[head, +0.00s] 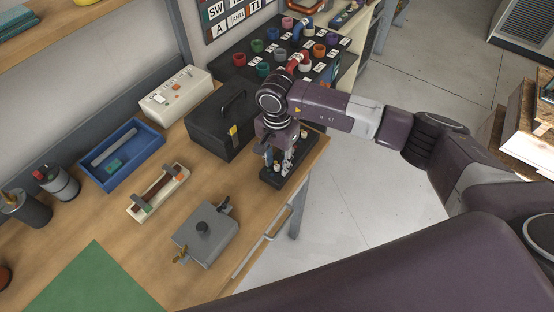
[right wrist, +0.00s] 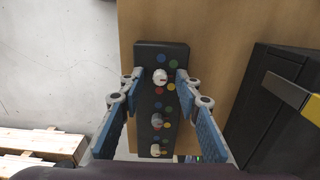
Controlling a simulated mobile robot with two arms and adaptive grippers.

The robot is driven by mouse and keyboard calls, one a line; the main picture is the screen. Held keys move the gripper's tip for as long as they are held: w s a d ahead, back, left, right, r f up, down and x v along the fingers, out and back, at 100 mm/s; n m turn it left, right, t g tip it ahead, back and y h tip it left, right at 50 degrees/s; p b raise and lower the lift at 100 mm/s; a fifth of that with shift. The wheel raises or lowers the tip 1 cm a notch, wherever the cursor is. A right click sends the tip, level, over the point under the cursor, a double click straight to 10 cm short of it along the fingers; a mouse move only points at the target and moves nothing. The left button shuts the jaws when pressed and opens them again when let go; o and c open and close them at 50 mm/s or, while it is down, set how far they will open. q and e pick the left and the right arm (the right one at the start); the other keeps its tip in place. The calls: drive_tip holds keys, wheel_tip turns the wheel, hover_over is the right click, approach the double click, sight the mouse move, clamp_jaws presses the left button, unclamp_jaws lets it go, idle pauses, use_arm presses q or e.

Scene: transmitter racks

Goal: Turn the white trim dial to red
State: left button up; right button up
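A narrow black panel (right wrist: 150,58) with a row of knobs and coloured dots fills the middle of the right wrist view. It also shows at the bench's right edge in the head view (head: 296,172). The white dial (right wrist: 160,76) is nearest the panel's far end, with blue, green, yellow and red dots around it. A greyer knob (right wrist: 157,121) and a pale knob (right wrist: 155,150) sit below it in that view. My right gripper (right wrist: 158,75) is open over the panel, its fingers on either side of the white dial and apart from it. It also shows in the head view (head: 276,152). My left gripper is not in view.
A black case (head: 213,127) with a handle stands close left of the panel. A grey box (head: 206,236), a blue tray (head: 105,172) and a white switch box (head: 175,93) are on the bench. Coloured knobs stand on a black board (head: 262,88) behind.

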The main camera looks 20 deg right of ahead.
drive_tip(key=shift+c, duration=0.2)
clamp_jaws()
